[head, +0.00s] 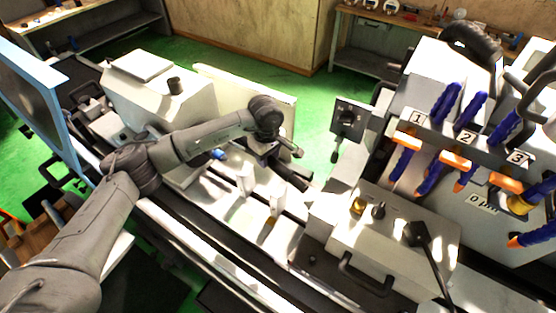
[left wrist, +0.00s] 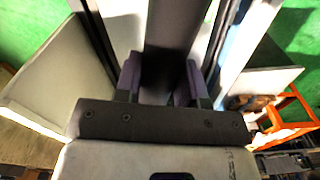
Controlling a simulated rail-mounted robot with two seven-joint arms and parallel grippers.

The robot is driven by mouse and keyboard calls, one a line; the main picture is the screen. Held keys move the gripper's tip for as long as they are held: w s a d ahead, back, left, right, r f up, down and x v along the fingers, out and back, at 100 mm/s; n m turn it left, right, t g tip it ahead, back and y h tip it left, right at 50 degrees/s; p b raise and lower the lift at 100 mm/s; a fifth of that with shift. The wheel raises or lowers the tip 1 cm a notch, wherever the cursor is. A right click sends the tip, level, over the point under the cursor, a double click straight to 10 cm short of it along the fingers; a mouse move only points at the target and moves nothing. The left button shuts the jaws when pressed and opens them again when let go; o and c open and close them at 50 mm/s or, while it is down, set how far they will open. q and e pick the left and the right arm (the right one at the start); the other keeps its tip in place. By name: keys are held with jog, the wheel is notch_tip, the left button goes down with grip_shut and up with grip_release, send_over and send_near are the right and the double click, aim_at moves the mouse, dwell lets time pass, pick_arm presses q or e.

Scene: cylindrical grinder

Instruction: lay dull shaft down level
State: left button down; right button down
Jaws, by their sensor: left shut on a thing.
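My left gripper (head: 283,170) hangs over the grinder bed, in front of an upright pale panel in the head view. In the left wrist view its two fingers (left wrist: 160,82) are closed on a dark, broad bar, which I take for the dull shaft (left wrist: 174,35). The bar runs away from the fingers toward the picture's top. In the head view the shaft is hard to tell apart from the dark gripper, so its tilt and any contact are unclear. My right gripper is not in view.
Small white upright blocks (head: 245,181) stand on the grinder bed below the gripper. A pale headstock housing (head: 135,88) stands at left. A control box with a handle (head: 375,250) and a panel with blue-and-orange hoses (head: 470,140) crowd the right. Green floor (head: 265,90) lies behind.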

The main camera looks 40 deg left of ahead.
pick_arm(q)
jog(key=shift+w+a+f+n, duration=0.15)
jog(key=shift+a+f+n, duration=0.2)
jog(key=shift+a+n, duration=0.3)
jog(key=shift+w+a+f+n, duration=0.15)
jog(key=shift+a+f+n, duration=0.2)
jog(key=shift+a+n, duration=0.3)
jog(key=shift+f, duration=0.1)
jog(key=shift+f+b, duration=0.95)
notch_tip(320, 180, down, 9)
jog(key=b, duration=0.7)
jog(key=shift+f, duration=0.2)
